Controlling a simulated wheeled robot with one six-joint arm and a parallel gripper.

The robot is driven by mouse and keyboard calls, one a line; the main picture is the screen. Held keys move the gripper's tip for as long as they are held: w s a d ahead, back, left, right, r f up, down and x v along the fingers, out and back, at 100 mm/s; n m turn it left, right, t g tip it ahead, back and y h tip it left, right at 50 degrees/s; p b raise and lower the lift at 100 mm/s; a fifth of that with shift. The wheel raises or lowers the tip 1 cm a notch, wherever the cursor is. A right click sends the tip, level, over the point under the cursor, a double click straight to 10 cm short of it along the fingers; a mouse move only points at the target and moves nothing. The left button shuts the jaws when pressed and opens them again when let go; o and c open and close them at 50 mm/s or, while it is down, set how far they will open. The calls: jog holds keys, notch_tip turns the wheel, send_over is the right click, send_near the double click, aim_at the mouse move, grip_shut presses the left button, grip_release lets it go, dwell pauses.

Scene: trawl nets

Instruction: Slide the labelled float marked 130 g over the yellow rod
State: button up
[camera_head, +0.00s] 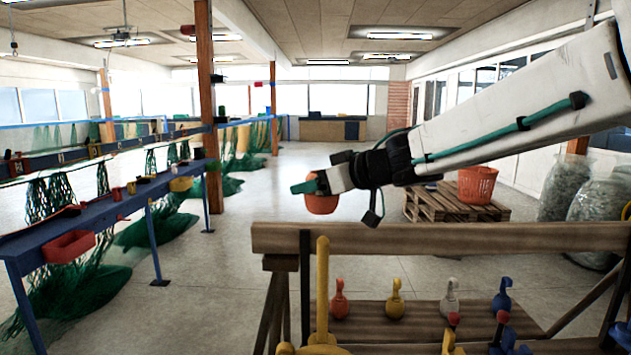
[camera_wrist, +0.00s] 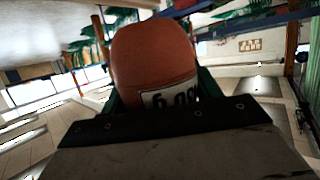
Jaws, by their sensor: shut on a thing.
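My gripper (camera_head: 315,186) is shut on an orange-red rounded float (camera_head: 321,204), held in the air above and behind the wooden rack. In the wrist view the float (camera_wrist: 150,60) sits between the green fingers. Its white label (camera_wrist: 170,97) is partly hidden by the gripper; the visible part looks like "6 0g", and I cannot read 130 g on it. The yellow rod (camera_head: 322,285) stands upright at the front left of the rack, on a yellow base at the picture's lower edge. The float is above the rod's top in the picture and apart from it.
A wooden beam (camera_head: 430,238) crosses behind the rod. Red (camera_head: 339,302), yellow (camera_head: 396,302), white (camera_head: 450,302) and blue (camera_head: 502,300) hooked pieces stand on the lower board. Red-tipped posts (camera_head: 453,321) rise at the front right. A pallet (camera_head: 450,208) holds a red basket (camera_head: 478,185).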

notch_tip(320, 180, down, 10)
jog(key=shift+f, duration=0.2)
dwell(1.0)
jog(key=o, duration=1.1)
jog(key=shift+d, duration=0.1)
jog(key=v, duration=0.7)
jog(key=shift+s+d+r, duration=0.1)
jog(key=shift+s+d, duration=0.15)
